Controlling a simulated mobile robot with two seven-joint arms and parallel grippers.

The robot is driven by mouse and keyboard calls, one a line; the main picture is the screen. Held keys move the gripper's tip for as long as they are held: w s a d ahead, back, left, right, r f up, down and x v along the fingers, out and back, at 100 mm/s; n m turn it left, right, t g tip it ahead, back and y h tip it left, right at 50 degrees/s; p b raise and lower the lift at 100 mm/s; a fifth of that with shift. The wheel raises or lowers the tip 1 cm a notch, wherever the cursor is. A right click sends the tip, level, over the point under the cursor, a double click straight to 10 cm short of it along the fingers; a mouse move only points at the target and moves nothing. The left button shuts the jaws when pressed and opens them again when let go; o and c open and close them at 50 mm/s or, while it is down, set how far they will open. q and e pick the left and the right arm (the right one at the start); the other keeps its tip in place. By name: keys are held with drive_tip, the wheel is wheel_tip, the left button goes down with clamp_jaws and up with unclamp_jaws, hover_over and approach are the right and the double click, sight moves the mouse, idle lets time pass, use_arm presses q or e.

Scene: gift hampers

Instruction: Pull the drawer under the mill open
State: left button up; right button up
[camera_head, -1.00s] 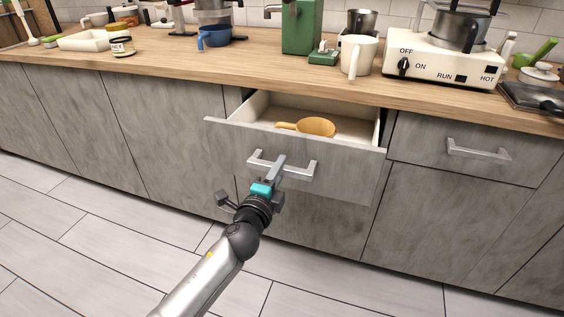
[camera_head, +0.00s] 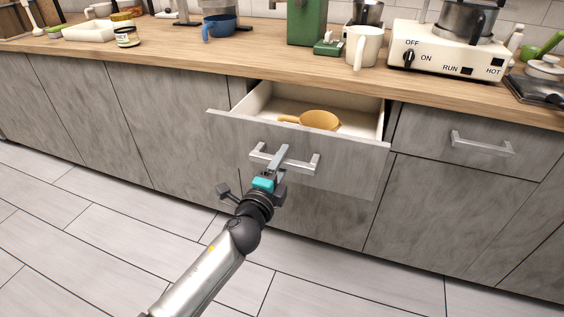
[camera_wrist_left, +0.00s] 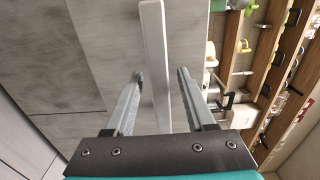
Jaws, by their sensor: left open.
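The grey drawer (camera_head: 330,161) below the green appliance, which looks like the mill (camera_head: 306,22), stands out from the cabinet, its white inside showing. A tan scoop-like item (camera_head: 319,120) lies in it. My left gripper (camera_head: 278,155) is at the drawer's silver bar handle (camera_head: 302,165). In the left wrist view, the handle bar (camera_wrist_left: 155,50) runs between the two spread fingers of the gripper (camera_wrist_left: 160,75), with gaps visible on both sides. The mill's top is cut off by the picture edge. My right gripper is not in view.
A closed drawer (camera_head: 464,165) with its own handle is at the right. The tiled floor (camera_head: 110,240) in front is clear.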

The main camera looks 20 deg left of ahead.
use_arm(q)
drive_tip(key=shift+s, duration=0.1)
drive_tip(key=shift+s, duration=0.3)
drive_tip(key=s, duration=1.4)
drive_tip(key=shift+s+a+p, duration=0.2)
drive_tip(key=shift+a+p, duration=0.05)
drive_tip(key=shift+p, duration=0.15)
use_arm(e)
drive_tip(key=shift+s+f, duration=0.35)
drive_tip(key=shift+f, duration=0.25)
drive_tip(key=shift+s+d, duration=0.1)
